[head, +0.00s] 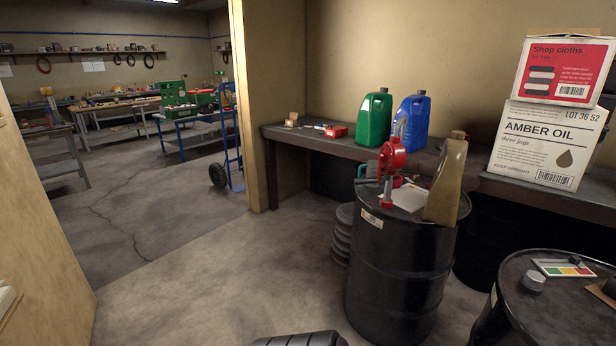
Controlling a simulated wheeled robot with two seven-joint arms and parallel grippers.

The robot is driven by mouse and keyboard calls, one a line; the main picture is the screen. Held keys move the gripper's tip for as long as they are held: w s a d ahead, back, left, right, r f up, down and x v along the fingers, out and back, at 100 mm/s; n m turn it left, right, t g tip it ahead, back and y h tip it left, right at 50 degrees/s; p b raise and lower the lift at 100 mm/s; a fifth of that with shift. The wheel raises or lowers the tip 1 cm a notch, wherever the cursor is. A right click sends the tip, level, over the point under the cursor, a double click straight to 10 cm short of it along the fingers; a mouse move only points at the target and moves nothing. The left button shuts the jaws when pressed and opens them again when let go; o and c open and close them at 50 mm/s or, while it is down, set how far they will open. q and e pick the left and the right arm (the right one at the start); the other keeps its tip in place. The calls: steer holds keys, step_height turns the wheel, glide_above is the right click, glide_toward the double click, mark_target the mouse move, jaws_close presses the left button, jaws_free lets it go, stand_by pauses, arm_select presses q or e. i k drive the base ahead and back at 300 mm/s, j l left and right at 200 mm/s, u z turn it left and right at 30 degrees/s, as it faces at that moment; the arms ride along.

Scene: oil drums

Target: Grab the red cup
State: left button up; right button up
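I cannot clearly pick out a red cup in the head view. A red hand pump (392,155) stands on the near black drum (395,275), and its post ends in a red fitting. A small patch of red shows behind that post, too small and covered to name. A teal object, perhaps a mug, shows partly behind the pump. Neither of my grippers is in view.
A tan jug (447,180) stands on the drum's right side. Green (376,122) and blue (413,123) jugs and stacked boxes (545,145) sit on the bench (310,143). Another drum (535,310) is at lower right. The floor (210,290) to the left is clear.

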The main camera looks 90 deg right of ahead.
mark_target(397, 185)
steer(key=z, duration=3.3)
steer(key=i+j, duration=0.1)
steer(key=i, duration=0.2)
steer(key=i+j+u, duration=0.4)
steer(key=i, duration=0.15)
steer(key=i+u, duration=0.35)
steer(key=i, duration=0.25)
steer(key=i+u, duration=0.4)
steer(key=i, duration=0.2)
steer(key=i+l+u, duration=0.2)
steer(key=i+u, duration=0.15)
steer(key=i, duration=0.25)
steer(key=i+z, duration=0.25)
steer(key=i, duration=0.2)
steer(key=i+z, duration=0.25)
steer(key=i, duration=0.15)
steer(key=i+j+z, duration=0.55)
steer(key=i, duration=0.3)
